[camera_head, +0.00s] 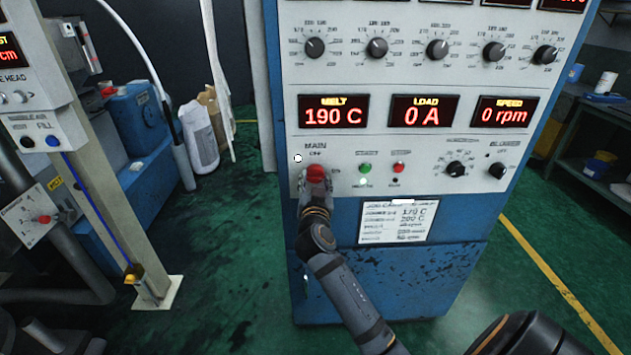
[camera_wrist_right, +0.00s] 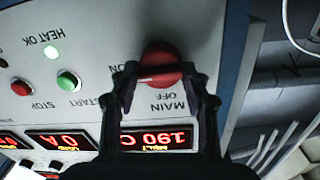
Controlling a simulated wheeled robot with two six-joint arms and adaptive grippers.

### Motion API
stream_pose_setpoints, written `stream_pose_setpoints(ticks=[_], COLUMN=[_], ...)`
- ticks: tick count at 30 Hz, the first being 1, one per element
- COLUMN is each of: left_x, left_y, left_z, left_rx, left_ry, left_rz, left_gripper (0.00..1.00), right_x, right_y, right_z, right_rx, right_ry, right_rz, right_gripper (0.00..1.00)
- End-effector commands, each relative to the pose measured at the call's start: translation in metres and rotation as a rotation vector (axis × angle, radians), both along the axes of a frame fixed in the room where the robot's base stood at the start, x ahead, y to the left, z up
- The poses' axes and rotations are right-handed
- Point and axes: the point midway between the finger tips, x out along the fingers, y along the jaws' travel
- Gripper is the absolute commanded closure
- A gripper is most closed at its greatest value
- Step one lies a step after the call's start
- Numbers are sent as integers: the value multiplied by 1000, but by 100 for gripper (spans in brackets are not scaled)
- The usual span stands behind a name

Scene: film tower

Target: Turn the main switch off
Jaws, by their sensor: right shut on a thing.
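The main switch (camera_head: 316,172) is a red knob at the lower left of the white control panel (camera_head: 450,75), below the printed word MAIN. My right gripper (camera_head: 315,186) reaches it from below and is shut on it. In the right wrist view the red main switch (camera_wrist_right: 161,62) sits between the two dark fingertips of my right gripper (camera_wrist_right: 158,76), with the labels MAIN, OFF and ON around it. A pale mark shows on the knob's lower edge; its exact setting is hard to tell. My left gripper is not in view.
A green button (camera_head: 365,168) and a red button (camera_head: 398,167) sit right of the switch. The displays read 190 C (camera_head: 333,115), 0 A (camera_head: 423,114) and 0 rpm (camera_head: 504,114). A white paper card (camera_head: 397,222) hangs below. Green floor (camera_head: 230,270) is open at left.

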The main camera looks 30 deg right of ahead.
Motion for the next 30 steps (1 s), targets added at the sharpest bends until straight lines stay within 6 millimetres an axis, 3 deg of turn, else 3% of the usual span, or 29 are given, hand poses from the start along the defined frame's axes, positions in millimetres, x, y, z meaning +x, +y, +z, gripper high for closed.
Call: stream_pose_setpoints(ticks=[11, 30], left_x=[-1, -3], left_y=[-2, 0], left_z=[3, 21], left_rx=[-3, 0], left_ry=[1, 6], left_rz=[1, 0], left_gripper=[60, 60], right_x=[0, 0], right_y=[0, 1], right_z=[0, 0], right_rx=[-194, -714], right_ry=[120, 440], right_rz=[0, 1], right_gripper=[85, 85])
